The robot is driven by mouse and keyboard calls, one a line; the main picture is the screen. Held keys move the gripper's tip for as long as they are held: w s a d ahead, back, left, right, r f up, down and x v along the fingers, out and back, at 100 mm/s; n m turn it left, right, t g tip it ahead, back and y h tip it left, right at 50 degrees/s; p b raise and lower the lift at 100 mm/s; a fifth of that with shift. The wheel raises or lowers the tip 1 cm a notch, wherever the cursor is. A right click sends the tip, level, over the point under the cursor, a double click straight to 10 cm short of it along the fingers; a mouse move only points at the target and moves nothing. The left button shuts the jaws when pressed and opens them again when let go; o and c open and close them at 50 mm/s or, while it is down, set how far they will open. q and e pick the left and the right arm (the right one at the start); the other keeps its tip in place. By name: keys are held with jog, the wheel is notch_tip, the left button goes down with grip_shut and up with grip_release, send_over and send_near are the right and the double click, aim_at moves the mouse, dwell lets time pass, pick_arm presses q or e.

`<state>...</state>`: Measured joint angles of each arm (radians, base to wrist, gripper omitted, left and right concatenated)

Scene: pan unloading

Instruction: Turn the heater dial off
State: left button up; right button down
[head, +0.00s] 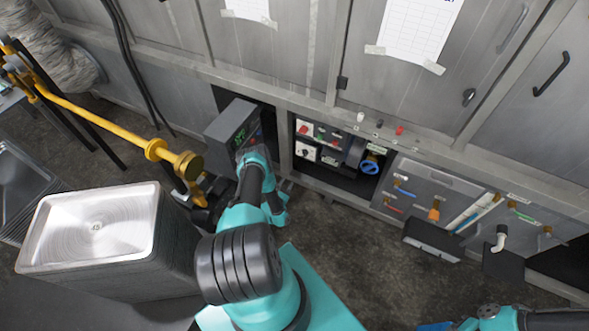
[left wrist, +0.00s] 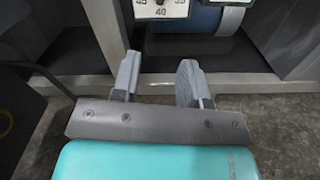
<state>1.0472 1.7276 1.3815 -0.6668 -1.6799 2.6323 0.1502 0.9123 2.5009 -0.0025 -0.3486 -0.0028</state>
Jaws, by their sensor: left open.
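A white dial plate with a numbered scale (left wrist: 161,10) shows at the top edge of the left wrist view, cut off so that only its lower part is seen. A dark blue rounded body (left wrist: 205,18) is beside it. In the head view, a recess in the metal wall holds a white switch plate (head: 305,151) and a blue ring-shaped part (head: 370,165); I cannot tell which is the heater dial. My left gripper (left wrist: 160,80) is open and empty, below and apart from the dial plate. In the head view my left arm partly hides it. My right gripper is not in view.
A grey box with a green display (head: 231,124) stands left of the recess. Yellow pipework (head: 110,125) runs at the left. A stack of metal pans (head: 97,227) stands at lower left. Pipes and valves (head: 437,210) line the lower wall at right.

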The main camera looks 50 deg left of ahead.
aim_at(303, 154)
pick_arm(q)
jog(key=r+m, duration=0.1)
jog(key=m, duration=1)
jog(key=r+m, duration=0.1)
jog(key=m, duration=1.1)
jog(key=r+m, duration=0.1)
jog(key=m, duration=1.1)
jog(key=shift+w+d+r, duration=0.1)
jog(key=shift+d+r, duration=0.1)
jog(key=x, duration=1.7)
jog(key=shift+w+a, duration=0.1)
jog(key=shift+w, duration=0.05)
